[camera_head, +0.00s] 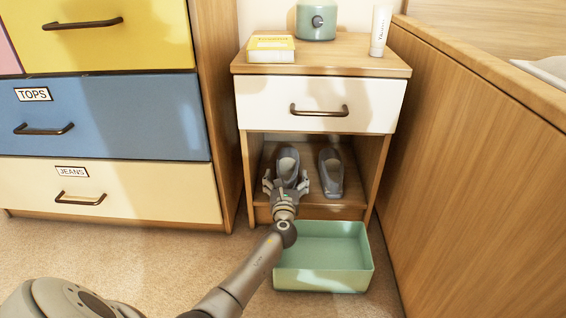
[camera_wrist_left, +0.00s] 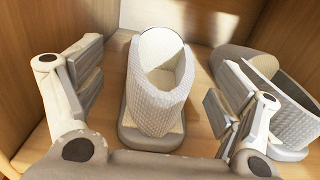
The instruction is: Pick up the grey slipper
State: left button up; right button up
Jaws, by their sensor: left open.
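A pair of grey slippers stands side by side on the open shelf of the nightstand. The left slipper (camera_head: 288,163) has my left gripper (camera_head: 286,186) right in front of it. In the left wrist view this slipper (camera_wrist_left: 158,88) lies between the two open fingers of my left gripper (camera_wrist_left: 158,95), with gaps visible on both sides. The right slipper (camera_head: 331,172) stands beside it, and in the left wrist view (camera_wrist_left: 283,88) it is partly hidden behind the right-hand finger. My right gripper is not in view.
The nightstand (camera_head: 318,142) has side walls close around the shelf and a closed white drawer (camera_head: 370,104) above it. A dresser (camera_head: 110,191) is at left, a wooden panel (camera_head: 480,180) at right.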

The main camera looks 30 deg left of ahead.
pick_arm(q)
jog(key=shift+r, duration=0.1)
jog(key=c, duration=1.2)
jog(key=shift+o, duration=0.2)
